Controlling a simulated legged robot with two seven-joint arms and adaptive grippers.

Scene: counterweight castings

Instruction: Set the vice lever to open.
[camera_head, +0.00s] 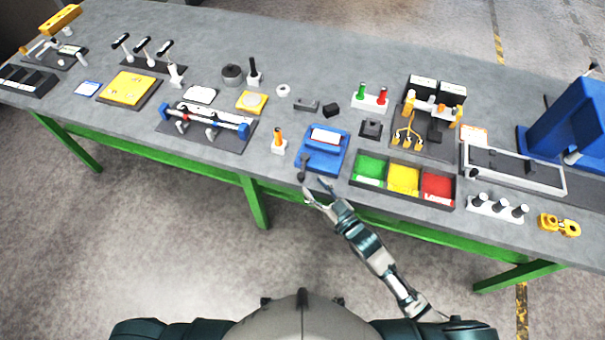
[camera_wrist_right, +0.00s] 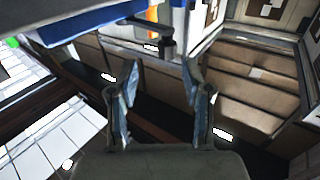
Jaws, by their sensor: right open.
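The blue vice (camera_head: 322,150) sits near the front edge of the bench, with a white label on top. Its dark lever (camera_head: 303,168) is at the vice's front left corner. My right gripper (camera_head: 316,188) is open and empty, just in front of the bench edge and a little short of the lever. In the right wrist view, its two fingers (camera_wrist_right: 162,80) are spread apart. A dark knobbed part, probably the lever (camera_wrist_right: 168,42), shows beyond the fingertips, with the blue vice body (camera_wrist_right: 85,28) to the left. My left gripper is not in view.
Right of the vice is a dark tray (camera_head: 448,206) with green, yellow and red bins. An orange-handled tool (camera_head: 278,140) stands to the left. A fixture with blue ends (camera_head: 205,130) lies farther left. The bench front left of the vice is clear.

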